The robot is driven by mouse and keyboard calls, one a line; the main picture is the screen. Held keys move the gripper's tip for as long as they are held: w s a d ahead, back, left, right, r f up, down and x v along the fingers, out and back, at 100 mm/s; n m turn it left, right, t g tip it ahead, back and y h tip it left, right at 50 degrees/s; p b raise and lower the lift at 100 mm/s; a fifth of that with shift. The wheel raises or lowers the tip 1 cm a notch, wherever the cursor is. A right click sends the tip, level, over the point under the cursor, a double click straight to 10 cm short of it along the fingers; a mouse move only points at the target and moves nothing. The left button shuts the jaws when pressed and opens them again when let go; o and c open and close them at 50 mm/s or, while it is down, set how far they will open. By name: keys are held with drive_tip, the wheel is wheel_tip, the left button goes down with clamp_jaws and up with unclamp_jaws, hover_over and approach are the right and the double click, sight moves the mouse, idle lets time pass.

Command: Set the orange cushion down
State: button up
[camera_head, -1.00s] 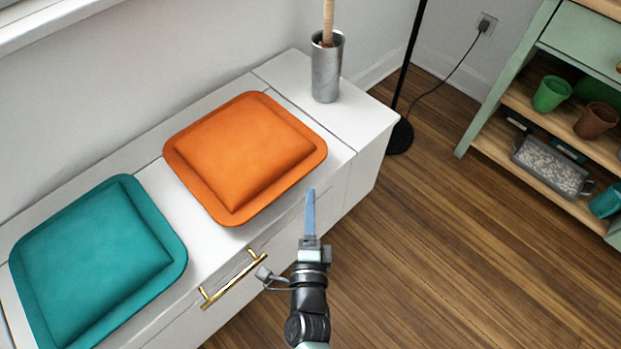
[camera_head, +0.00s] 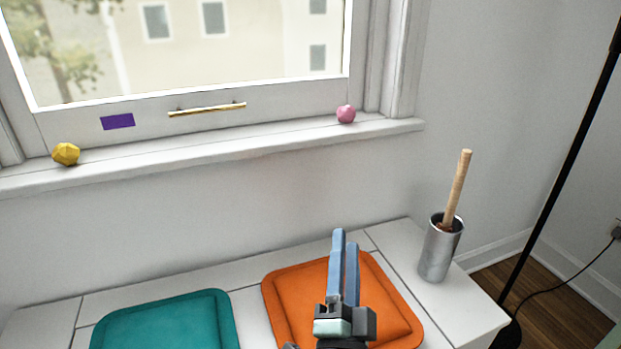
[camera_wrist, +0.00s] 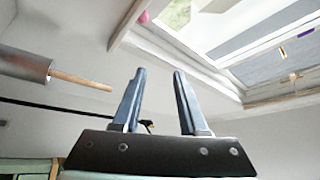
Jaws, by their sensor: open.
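The orange cushion (camera_head: 288,297) lies flat on the white bench top (camera_head: 252,308), to the right of a teal cushion (camera_head: 168,325). My gripper (camera_head: 345,242) is open and empty. In the head view it shows in front of the orange cushion and covers part of its middle. The wrist view shows the two blue fingers (camera_wrist: 158,85) apart with nothing between them, pointing toward the wall and window. The cushion does not show in the wrist view. The lower edges of both cushions are cut off or hidden in the head view.
A metal pot (camera_head: 438,254) with a wooden handle stands right of the orange cushion. A black lamp pole (camera_head: 565,170) rises beyond the bench's right end. The window sill (camera_head: 215,150) holds a yellow polyhedron (camera_head: 66,153) and a pink ball (camera_head: 346,114).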

drive_tip(key=s+a+r+n+t+y, duration=0.15)
drive_tip(key=r+n, duration=0.25)
drive_tip(key=r, duration=0.5)
drive_tip(key=a+r+n+t+y, duration=0.1)
drive_tip(key=a+r+n+y, duration=0.15)
drive_tip(key=r, duration=0.75)
drive_tip(key=s+r+n+t, duration=0.1)
drive_tip(key=s+r+n, duration=0.2)
drive_tip(key=s+r, duration=0.3)
drive_tip(key=s+a+r+n+t+h, duration=0.1)
drive_tip(key=s+r+n, duration=0.3)
drive_tip(key=r, duration=0.8)
drive_tip(key=s+t, duration=0.1)
drive_tip(key=s, duration=0.1)
drive_tip(key=shift+s+a, duration=0.2)
drive_tip(key=shift+s, duration=0.1)
